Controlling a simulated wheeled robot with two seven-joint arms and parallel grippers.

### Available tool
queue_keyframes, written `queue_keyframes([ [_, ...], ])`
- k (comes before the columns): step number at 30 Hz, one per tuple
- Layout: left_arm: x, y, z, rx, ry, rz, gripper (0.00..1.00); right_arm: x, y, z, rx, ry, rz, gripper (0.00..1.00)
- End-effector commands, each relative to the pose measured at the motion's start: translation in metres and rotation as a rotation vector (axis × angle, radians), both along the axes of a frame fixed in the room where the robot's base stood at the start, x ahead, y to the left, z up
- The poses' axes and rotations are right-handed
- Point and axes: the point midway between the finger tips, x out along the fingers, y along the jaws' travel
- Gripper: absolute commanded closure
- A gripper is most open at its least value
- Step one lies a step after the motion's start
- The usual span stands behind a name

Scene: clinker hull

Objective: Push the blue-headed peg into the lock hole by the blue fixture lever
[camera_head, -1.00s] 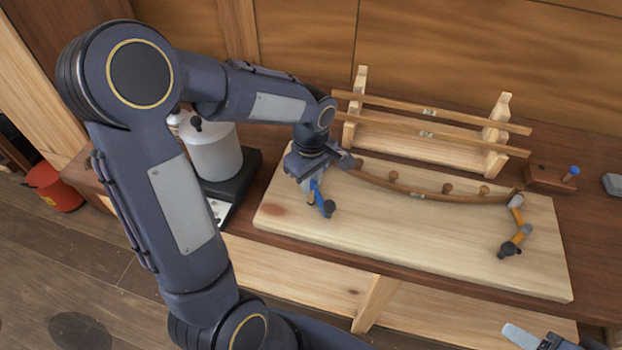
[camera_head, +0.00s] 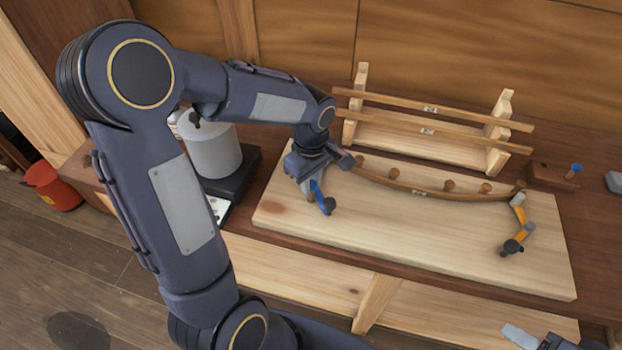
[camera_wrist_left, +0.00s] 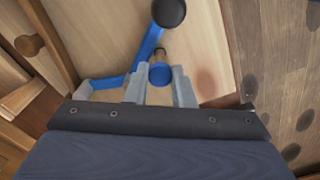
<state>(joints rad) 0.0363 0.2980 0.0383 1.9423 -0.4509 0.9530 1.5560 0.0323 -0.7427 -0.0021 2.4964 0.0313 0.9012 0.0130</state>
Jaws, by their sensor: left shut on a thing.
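My left gripper (camera_head: 316,187) is at the left end of the pale board, beside the blue fixture lever (camera_head: 324,203). In the left wrist view, the gripper (camera_wrist_left: 160,90) is shut on a peg with a round blue head (camera_wrist_left: 160,75), which shows between the two grey fingertips. The blue lever (camera_wrist_left: 146,50) with its dark knob lies just beyond the peg. The lock hole is hidden, so I cannot tell how deep the peg sits. My right gripper (camera_head: 530,338) is only partly in view at the bottom right edge.
A curved wooden strip (camera_head: 419,189) runs along several round wooden pegs on the board (camera_head: 400,235). An orange lever (camera_head: 520,232) is at its right end. A rack (camera_head: 497,135) holds two strips behind. A second blue-headed peg (camera_head: 575,168) stands in a block at right.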

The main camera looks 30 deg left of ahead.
Motion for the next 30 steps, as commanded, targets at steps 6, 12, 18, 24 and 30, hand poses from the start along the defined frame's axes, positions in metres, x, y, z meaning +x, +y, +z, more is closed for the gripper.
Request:
queue_keyframes([
  [6,0.000,0.000,-0.007,0.000,0.000,-0.001,0.96,0.000,0.000,-0.006,0.000,0.000,0.000,0.48],
  [12,0.000,0.000,-0.007,-0.001,0.001,-0.001,0.73,0.000,0.000,-0.006,0.000,0.000,0.000,0.48],
  [18,0.000,0.000,-0.007,0.000,0.001,0.000,0.53,0.000,0.000,-0.006,0.000,0.000,0.000,0.48],
  [24,0.000,0.000,-0.006,0.000,0.001,0.000,0.53,0.000,0.000,-0.006,0.000,0.000,0.000,0.48],
  [30,0.000,0.000,0.007,0.000,0.000,0.000,0.53,0.000,0.000,0.005,0.000,0.000,0.000,0.48],
])
